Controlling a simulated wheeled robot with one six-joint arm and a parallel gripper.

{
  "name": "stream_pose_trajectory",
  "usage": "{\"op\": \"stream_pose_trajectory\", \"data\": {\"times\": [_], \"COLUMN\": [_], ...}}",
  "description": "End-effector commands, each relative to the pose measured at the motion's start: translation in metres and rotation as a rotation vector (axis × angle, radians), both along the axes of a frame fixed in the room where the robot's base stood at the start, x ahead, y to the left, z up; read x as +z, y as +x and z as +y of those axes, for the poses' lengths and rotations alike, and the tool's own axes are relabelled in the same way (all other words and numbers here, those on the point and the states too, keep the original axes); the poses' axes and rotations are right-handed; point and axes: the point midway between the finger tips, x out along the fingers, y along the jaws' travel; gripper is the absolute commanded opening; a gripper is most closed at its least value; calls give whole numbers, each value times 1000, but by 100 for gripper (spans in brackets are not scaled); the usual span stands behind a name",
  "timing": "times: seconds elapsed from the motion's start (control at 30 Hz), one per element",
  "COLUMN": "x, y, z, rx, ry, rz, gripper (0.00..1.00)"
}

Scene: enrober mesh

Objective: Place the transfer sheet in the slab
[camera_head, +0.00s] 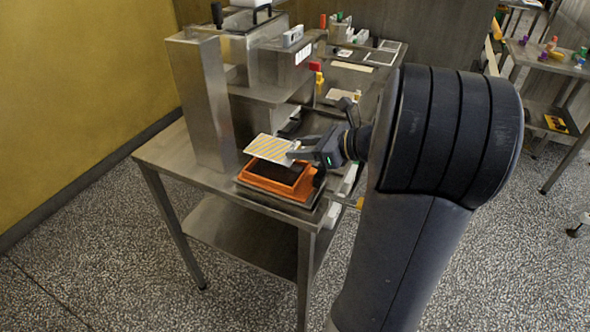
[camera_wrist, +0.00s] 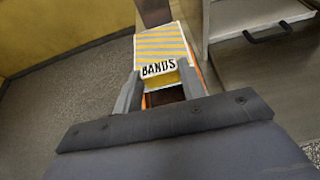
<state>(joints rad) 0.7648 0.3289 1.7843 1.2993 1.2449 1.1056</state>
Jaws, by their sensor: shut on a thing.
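The transfer sheet (camera_head: 271,149) is a white sheet with yellow diagonal stripes. In the wrist view the sheet (camera_wrist: 163,47) reaches out beyond the fingers, with a tab marked BANDS at its near edge. My gripper (camera_head: 294,153) is shut on that near edge; it also shows in the wrist view (camera_wrist: 160,88). The slab looks to be the dark brown fill (camera_head: 272,170) inside an orange frame (camera_head: 290,189) on the steel table. The sheet is held above the frame, toward its back left, and hides part of the slab. A gap between sheet and frame shows at the front.
A steel machine (camera_head: 205,100) with a tall column stands right behind the frame. The steel table (camera_head: 176,155) is bare to the left. A side table behind holds small coloured items and a pale strip (camera_head: 353,67).

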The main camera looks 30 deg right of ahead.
Motion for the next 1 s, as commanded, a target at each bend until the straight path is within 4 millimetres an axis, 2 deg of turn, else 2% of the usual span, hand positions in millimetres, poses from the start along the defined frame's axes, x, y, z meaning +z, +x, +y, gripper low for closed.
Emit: {"op": "stream_pose_trajectory", "data": {"times": [0.03, 0.17, 0.4, 0.87, 0.9, 1.0], "x": [-9, -20, -53, -62, -61, -60], "y": [0, 0, 0, 0, 0, 0], "z": [0, 0, 0, 0, 0, 0], "rx": [0, 1, 0, 0, 1, 1], "ry": [3, 0, 2, -1, -1, -1], "rz": [2, 0, 1, -1, -1, -1], "gripper": [17, 17, 17, 17, 41, 49]}}
